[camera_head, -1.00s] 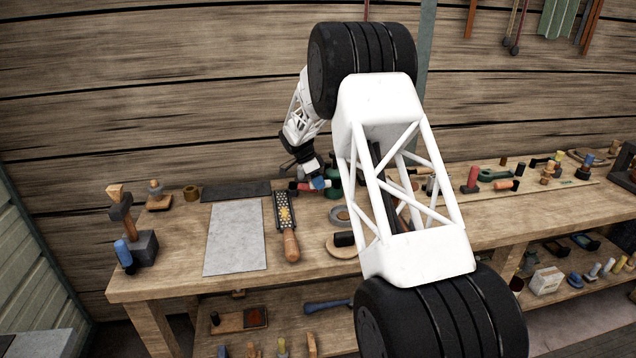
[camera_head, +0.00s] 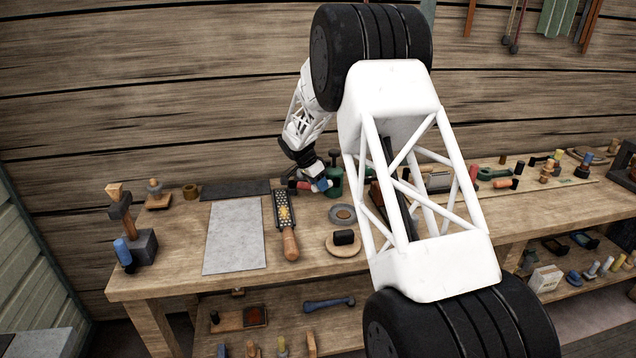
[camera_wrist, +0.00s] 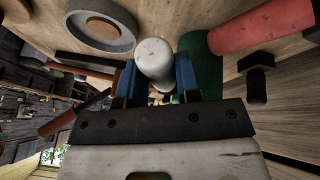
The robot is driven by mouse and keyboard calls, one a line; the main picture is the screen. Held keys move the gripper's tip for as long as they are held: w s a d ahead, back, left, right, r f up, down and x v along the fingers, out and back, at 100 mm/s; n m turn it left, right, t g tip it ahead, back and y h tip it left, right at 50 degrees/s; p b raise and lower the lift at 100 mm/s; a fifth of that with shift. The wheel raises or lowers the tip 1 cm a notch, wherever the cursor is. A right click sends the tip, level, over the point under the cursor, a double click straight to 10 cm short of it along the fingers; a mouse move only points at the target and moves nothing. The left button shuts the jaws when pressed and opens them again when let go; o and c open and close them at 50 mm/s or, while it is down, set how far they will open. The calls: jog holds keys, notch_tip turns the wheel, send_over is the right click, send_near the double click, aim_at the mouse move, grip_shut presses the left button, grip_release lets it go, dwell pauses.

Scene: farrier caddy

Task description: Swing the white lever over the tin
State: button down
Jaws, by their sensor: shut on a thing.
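My gripper (camera_head: 321,184) is low over the back of the bench, its blue fingertips beside a dark green object (camera_head: 335,180). In the wrist view my gripper (camera_wrist: 156,84) has its blue fingers on either side of a white, round-ended piece (camera_wrist: 153,55), which looks like the white lever, and is shut on it. The green body (camera_wrist: 207,72) stands close behind the right finger; I cannot tell whether it is the tin. The lever's far end and pivot are hidden by the fingers, and the lever cannot be made out in the head view.
A red cylinder (camera_wrist: 262,27) lies near the fingers at the upper right of the wrist view. A grey round dish (camera_head: 342,214) and a wooden disc with a black block (camera_head: 344,238) stand in front. A rasp (camera_head: 286,225) and grey sheet (camera_head: 236,238) lie to the left.

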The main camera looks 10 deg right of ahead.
jog(key=s+n+t, duration=0.1)
jog(key=n, duration=0.1)
jog(key=s+d+n, duration=0.1)
jog(key=shift+s+d+n+t, duration=0.1)
jog(key=shift+n+t, duration=0.3)
jog(key=n, duration=0.1)
jog(key=s+d+n+t, duration=0.1)
jog(key=shift+s+d+n+y, duration=0.1)
jog(key=shift+n+y, duration=0.2)
jog(key=shift+s+d+n+t+y, duration=0.25)
jog(key=shift+d+n, duration=0.15)
jog(key=shift+n, duration=0.4)
jog(key=shift+s+d+n+t+y, duration=0.15)
jog(key=shift+d+n+t, duration=0.2)
jog(key=shift+n, duration=0.45)
jog(key=shift+s+d+n+t+y, duration=0.2)
jog(key=shift+d+n, duration=0.25)
jog(key=shift+n, duration=0.35)
jog(key=c, duration=1.1)
grip_release()
jog(key=shift+r, duration=0.15)
jog(key=v, duration=0.7)
jog(key=shift+r, duration=0.2)
